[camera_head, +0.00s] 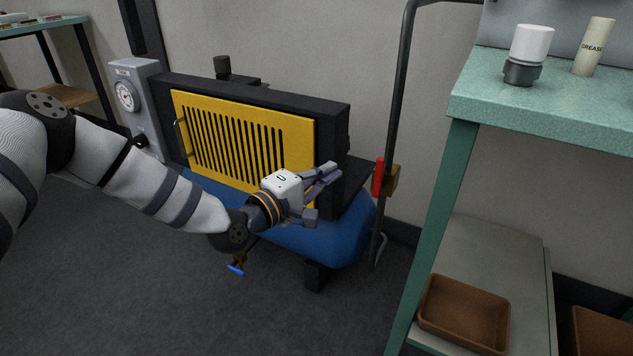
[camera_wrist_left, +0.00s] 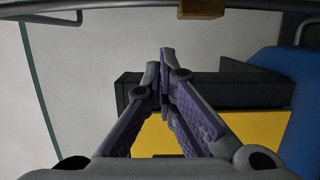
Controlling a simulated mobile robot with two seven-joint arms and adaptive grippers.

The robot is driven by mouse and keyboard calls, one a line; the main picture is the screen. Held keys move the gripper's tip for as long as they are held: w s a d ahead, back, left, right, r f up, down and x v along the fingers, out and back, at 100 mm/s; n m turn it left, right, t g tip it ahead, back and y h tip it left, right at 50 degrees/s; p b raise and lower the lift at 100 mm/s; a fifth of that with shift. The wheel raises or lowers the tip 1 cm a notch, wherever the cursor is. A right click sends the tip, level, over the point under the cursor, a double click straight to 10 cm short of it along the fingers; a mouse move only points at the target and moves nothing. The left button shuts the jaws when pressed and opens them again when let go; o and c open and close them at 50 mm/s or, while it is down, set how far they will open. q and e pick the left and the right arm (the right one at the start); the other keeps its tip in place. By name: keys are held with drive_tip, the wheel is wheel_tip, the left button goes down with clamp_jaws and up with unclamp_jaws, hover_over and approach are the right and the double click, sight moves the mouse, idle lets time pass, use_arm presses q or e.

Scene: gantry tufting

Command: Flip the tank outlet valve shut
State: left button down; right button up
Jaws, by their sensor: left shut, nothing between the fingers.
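A brass valve body (camera_head: 391,180) sits on the dark vertical pipe to the right of the blue tank (camera_head: 340,238). A red handle (camera_head: 378,177) stands upright along its left side. The brass body also shows at the top edge of the left wrist view (camera_wrist_left: 202,8); the red handle is not visible there. A second small valve with a blue handle (camera_head: 236,269) hangs under the tank, partly behind my left arm. My left gripper (camera_head: 332,172) is shut and empty, in front of the compressor's right end, left of the red handle and apart from it. My right gripper is out of view.
The yellow slotted guard (camera_head: 240,140) and its black housing lie behind my left arm. A grey gauge box (camera_head: 135,95) stands at left. A green shelf (camera_head: 545,100) with a grease tube and a brown tray (camera_head: 463,313) stands at right. Open floor lies in front.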

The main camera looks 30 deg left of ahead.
sight(381, 175)
use_arm(q)
drive_tip(key=w+d, duration=0.3)
drive_tip(key=d, duration=0.2)
drive_tip(key=shift+w, duration=0.2)
drive_tip(key=shift+r, duration=0.15)
drive_tip(key=shift+d+r+m+p, duration=0.1)
drive_tip(key=shift+d+m+p, duration=0.1)
drive_tip(key=shift+m+p, duration=0.2)
